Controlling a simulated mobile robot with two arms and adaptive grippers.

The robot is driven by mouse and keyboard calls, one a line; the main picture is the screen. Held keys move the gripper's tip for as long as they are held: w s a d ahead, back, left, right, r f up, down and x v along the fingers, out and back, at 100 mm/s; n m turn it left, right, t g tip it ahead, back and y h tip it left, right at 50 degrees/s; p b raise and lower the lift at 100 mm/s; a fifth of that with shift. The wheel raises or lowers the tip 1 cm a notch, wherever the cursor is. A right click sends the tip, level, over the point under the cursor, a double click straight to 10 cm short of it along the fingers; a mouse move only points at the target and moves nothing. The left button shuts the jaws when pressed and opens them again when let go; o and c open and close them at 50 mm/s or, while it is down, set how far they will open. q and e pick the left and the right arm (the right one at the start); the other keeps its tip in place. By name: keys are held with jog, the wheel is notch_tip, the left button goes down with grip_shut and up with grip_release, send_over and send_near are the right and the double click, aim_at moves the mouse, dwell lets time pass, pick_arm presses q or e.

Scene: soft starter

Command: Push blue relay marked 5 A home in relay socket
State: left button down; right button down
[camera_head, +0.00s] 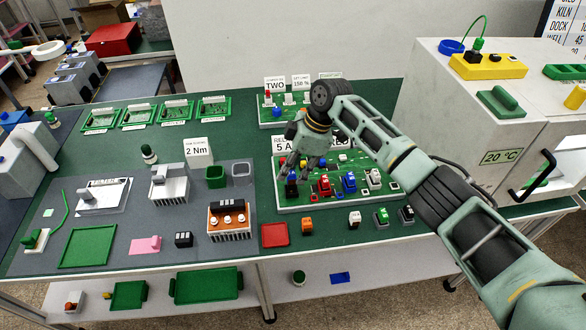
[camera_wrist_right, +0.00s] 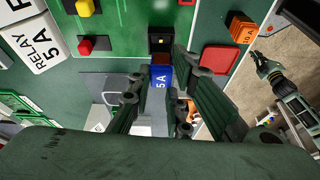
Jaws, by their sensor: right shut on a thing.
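The blue relay marked 5 A (camera_wrist_right: 161,78) is between the fingers of my right gripper (camera_wrist_right: 172,88) in the right wrist view. The gripper is shut on it. A dark relay socket (camera_wrist_right: 160,42) with a yellow spot lies just beyond the relay's end; I cannot tell how far the relay is seated in it. In the head view my right gripper (camera_head: 288,166) points down over the left end of the green relay board (camera_head: 335,199), and its fingers largely hide the relay. My left gripper (camera_wrist_right: 262,64) shows small in the wrist view, over the floor; its fingers are too small to read.
Red (camera_head: 324,184) and blue (camera_head: 349,182) relays stand on the board right of the gripper. An orange relay (camera_head: 306,225) and a red tray (camera_head: 274,235) lie in front. A 5 A sign (camera_head: 284,146) stands behind the gripper. A white cabinet (camera_head: 450,110) is at the right.

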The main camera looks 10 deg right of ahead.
dwell(0.5)
jog(key=shift+f+b, duration=0.7)
jog(key=shift+f, duration=0.6)
jog(key=c, duration=1.6)
grip_release()
jog(key=shift+o, duration=0.2)
jog(key=shift+r, duration=0.15)
jog(key=v, duration=1.1)
jog(key=shift+d+r, duration=0.2)
jog(key=shift+r, duration=0.15)
